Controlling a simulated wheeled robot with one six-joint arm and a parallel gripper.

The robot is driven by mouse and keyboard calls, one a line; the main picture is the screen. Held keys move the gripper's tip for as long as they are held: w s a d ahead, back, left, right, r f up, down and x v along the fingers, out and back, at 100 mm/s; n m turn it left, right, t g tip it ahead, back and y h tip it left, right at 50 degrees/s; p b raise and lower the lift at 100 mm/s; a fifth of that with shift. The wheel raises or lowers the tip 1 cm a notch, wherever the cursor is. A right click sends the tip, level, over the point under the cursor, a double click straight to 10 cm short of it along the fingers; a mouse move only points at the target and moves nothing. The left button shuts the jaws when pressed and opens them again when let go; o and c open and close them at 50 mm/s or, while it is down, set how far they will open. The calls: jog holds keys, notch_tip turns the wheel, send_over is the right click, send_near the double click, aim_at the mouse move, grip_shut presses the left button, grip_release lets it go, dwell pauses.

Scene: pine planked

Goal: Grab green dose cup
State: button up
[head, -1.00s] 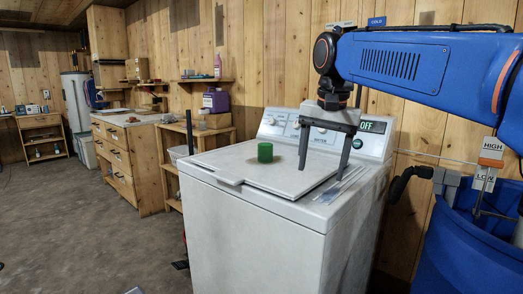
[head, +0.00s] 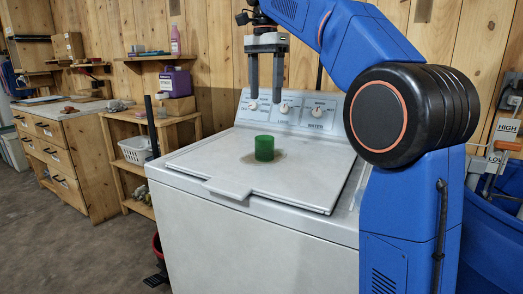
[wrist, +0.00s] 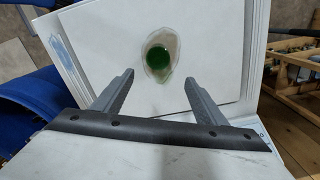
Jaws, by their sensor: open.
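The green dose cup (head: 264,148) stands upright on the lid of the white washing machine (head: 225,175), on a brownish stain. In the wrist view the green cup (wrist: 158,57) is seen from above, beyond the fingertips and roughly midway between them. My gripper (head: 265,98) is open and empty, fingers pointing down, above the cup in the head view and clear of it. In the wrist view both fingers of my gripper (wrist: 160,75) are spread wide. The cup is not hidden.
The washer's control panel (head: 290,112) with knobs rises behind the lid. A wooden shelf unit with a white basket (head: 136,150) and a purple jug (head: 174,81) stands to the left. A blue bin (head: 492,235) is at the right. The lid around the cup is clear.

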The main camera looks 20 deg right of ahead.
send_near(265, 145)
jog(key=w+f, duration=0.1)
jog(key=f, duration=0.1)
jog(key=w+f, duration=0.1)
jog(key=w+d+f, duration=0.1)
jog(key=f, duration=0.1)
jog(key=shift+w+f, duration=0.15)
jog(key=shift+f, duration=0.2)
jog(key=shift+s+a+f, duration=0.1)
jog(key=shift+s+f, duration=0.05)
jog(key=shift+f, duration=1.2)
jog(key=shift+s+f, duration=0.1)
jog(key=shift+f, duration=1.25)
jog(key=c, duration=1.1)
